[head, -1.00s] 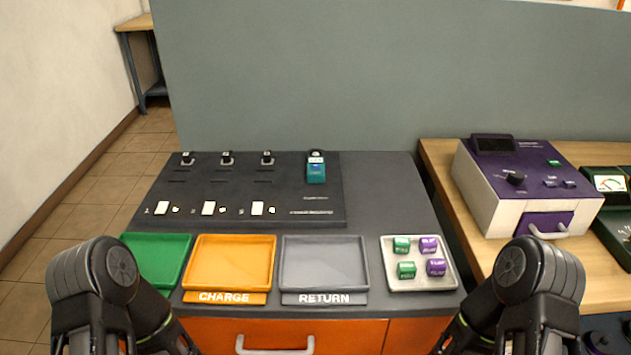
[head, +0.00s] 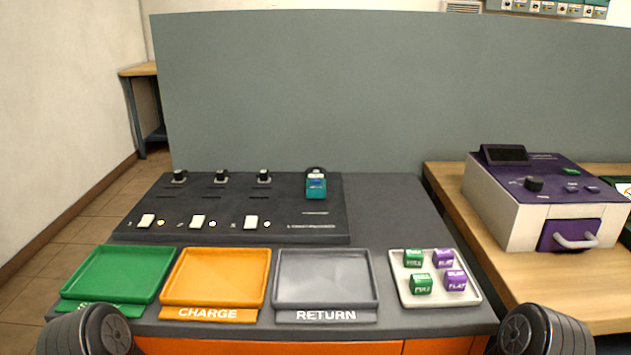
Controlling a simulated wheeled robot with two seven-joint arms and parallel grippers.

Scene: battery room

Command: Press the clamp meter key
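A teal handheld meter with a black top (head: 316,184), which looks like the clamp meter, lies at the right end of the dark panel (head: 330,232). Only rounded black links of my arms show at the bottom left and bottom right corners. Neither of my grippers is in view, and nothing of mine is near the meter.
The panel has several black knobs and white switches. In front are a green tray (head: 72,292), an orange tray (head: 176,298), a grey tray (head: 287,298) and a light tray (head: 405,292) of cubes. A purple-topped device (head: 540,190) stands right. A grey partition (head: 300,90) rises behind.

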